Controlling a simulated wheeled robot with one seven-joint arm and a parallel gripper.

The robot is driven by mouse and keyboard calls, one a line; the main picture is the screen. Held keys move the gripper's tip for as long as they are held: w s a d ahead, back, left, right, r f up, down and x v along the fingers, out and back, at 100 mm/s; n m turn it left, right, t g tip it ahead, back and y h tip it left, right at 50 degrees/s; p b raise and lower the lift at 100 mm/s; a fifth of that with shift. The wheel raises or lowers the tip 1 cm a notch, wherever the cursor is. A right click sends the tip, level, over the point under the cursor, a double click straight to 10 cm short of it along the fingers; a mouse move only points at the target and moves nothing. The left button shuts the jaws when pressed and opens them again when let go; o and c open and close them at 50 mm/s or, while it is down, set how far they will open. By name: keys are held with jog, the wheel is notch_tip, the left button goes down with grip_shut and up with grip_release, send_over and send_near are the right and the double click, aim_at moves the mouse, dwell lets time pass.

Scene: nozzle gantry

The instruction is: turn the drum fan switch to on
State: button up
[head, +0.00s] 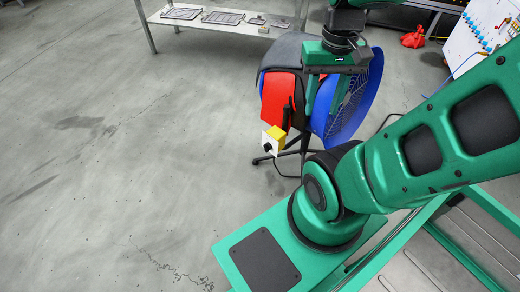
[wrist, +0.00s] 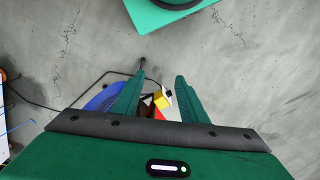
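The blue drum fan (head: 357,100) stands right of centre in the head view, partly behind my arm and hand. Its blue rim also shows at the left in the wrist view (wrist: 103,98). A small yellow and white box (head: 273,138) with a dark knob-like part is at the fan's left, low down. I take it for the switch box; its setting is too small to read. My gripper (head: 312,108) points down beside the fan, above and right of the box. In the wrist view its fingers (wrist: 159,80) are apart, and the box (wrist: 162,101) appears between them, apparently not gripped.
A dark chair with a red cloth (head: 277,98) is right by the fan. A black cable (wrist: 95,80) lies on the floor. A metal table (head: 225,22) with flat trays stands at the back. A panel (head: 483,30) is at far right. The left floor is clear.

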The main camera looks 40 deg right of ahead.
jog(key=w+a+f+n+g+h, duration=0.3)
jog(key=w+f+n+g, duration=0.2)
jog(key=w+f+n, duration=1)
jog(key=w+a+f+n+h, duration=0.25)
jog(key=w+f, duration=0.25)
jog(key=f, duration=0.4)
jog(key=w+a+f+n+h, duration=0.1)
jog(key=w+f+n+h, duration=0.2)
jog(key=f, duration=0.5)
jog(key=n+t+h, duration=0.5)
jog(key=n+h, duration=0.1)
jog(key=n, duration=0.4)
send_near(267, 148)
jog(key=x, duration=0.7)
jog(key=shift+w+d+f, duration=0.2)
jog(key=shift+d+f, duration=0.05)
jog(key=shift+f, duration=0.15)
jog(key=shift+c, duration=0.3)
